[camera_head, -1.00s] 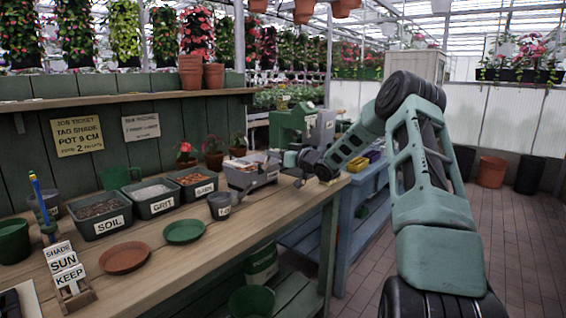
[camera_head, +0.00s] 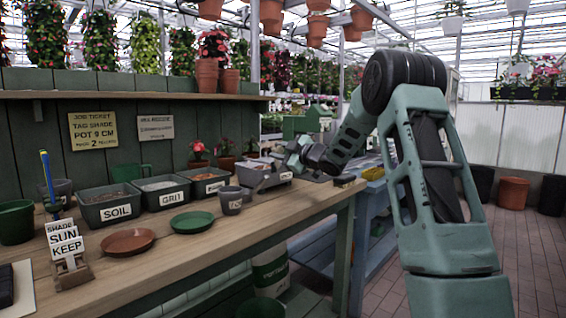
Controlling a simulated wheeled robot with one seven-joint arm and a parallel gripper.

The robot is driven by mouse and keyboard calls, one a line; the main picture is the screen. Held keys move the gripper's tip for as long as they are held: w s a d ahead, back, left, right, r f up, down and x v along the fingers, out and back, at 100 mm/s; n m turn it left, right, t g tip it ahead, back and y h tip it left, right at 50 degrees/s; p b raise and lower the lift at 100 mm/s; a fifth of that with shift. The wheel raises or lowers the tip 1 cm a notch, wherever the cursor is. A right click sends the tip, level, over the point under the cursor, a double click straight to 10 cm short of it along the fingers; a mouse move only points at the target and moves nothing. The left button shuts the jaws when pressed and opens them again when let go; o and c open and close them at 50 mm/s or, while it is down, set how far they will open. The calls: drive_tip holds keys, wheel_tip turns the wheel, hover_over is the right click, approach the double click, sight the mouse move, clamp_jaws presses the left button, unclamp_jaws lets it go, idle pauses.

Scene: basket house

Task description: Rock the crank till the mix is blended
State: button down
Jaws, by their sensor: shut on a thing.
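A grey box-shaped mixer (camera_head: 262,176) sits near the right end of the wooden bench, with brownish mix just visible at its top. My gripper (camera_head: 297,158) is at the mixer's right side. It is shut on what appears to be the crank; the crank itself is mostly hidden behind my gripper and wrist. How well the mix is blended is too small to tell. Bins labelled SOIL (camera_head: 108,204) and GRIT (camera_head: 165,192), and a third bin (camera_head: 203,184), stand in a row left of the mixer.
A grey labelled cup (camera_head: 231,200), a green saucer (camera_head: 191,221) and a terracotta saucer (camera_head: 127,242) lie on the bench (camera_head: 200,255). A SHADE/SUN/KEEP sign holder (camera_head: 66,250) stands at the left. A blue table (camera_head: 372,200) is beyond the bench. The bench front is clear.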

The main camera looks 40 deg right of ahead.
drive_tip(key=shift+s+a+f+n+b, duration=0.1)
drive_tip(key=shift+a+f+n+b, duration=0.3)
drive_tip(key=shift+n+b, duration=0.95)
drive_tip(key=shift+s+a+f+n+b, duration=0.1)
drive_tip(key=shift+a+f+n+b, duration=0.3)
drive_tip(key=shift+n+b, duration=0.95)
drive_tip(key=shift+a+f+n+b, duration=0.4)
drive_tip(key=shift+n+b, duration=0.4)
drive_tip(key=shift+b, duration=1)
drive_tip(key=shift+r, duration=0.1)
drive_tip(key=c, duration=1.1)
unclamp_jaws()
drive_tip(key=shift+d, duration=0.1)
drive_tip(key=shift+c, duration=0.2)
drive_tip(key=s+d+p, duration=0.1)
drive_tip(key=s, duration=1.6)
drive_tip(key=shift+s, duration=0.15)
